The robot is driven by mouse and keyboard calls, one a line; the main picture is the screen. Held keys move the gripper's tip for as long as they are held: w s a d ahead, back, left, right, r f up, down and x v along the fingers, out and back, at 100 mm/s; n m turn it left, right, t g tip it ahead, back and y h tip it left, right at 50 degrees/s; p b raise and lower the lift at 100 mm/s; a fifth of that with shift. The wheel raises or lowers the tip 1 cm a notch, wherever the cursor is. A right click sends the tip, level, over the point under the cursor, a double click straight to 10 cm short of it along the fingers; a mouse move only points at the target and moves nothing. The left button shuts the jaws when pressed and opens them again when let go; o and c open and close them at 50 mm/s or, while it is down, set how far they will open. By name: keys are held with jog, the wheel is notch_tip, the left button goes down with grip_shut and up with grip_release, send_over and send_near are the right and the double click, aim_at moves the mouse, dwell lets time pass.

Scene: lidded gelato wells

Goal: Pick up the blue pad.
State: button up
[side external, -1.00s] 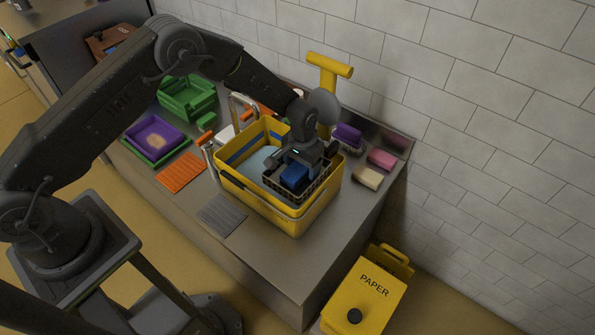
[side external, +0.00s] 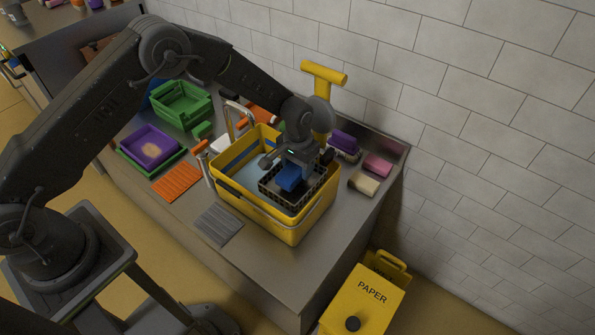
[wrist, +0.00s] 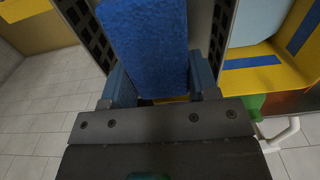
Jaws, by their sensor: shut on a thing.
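The blue pad (side external: 290,177) is at the black basket (side external: 303,199) inside the yellow tub (side external: 232,193). My gripper (side external: 292,168) points down over the basket and is shut on the pad. In the wrist view the pad (wrist: 147,45) fills the space between the two fingers of my gripper (wrist: 160,85), its rough blue face toward the camera. The pad's lower part is hidden in the side view, so I cannot tell whether it touches the basket floor.
A yellow T-shaped post (side external: 324,95) stands behind my gripper. A tap (side external: 238,115) rises at the tub's left. Purple (side external: 345,141), pink (side external: 377,166) and cream (side external: 363,184) pads lie right of the tub. A purple tray (side external: 150,147) lies at left.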

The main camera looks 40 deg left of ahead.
jog(key=s+a+r, duration=0.3)
jog(key=a+r, duration=0.9)
jog(key=r, duration=0.2)
jog(key=s+a+n, duration=0.4)
jog(key=a, duration=0.5)
jog(key=s+a+n, duration=0.3)
jog(key=a+n, duration=0.1)
jog(key=a, duration=0.5)
jog(key=s+a+n, duration=1)
jog(key=s+a, duration=0.5)
jog(key=s, duration=0.2)
send_over(173, 177)
notch_tip(173, 177, down, 25)
jog(key=shift+f, duration=0.1)
jog(key=shift+w+f, duration=0.1)
jog(key=shift+f, duration=1.9)
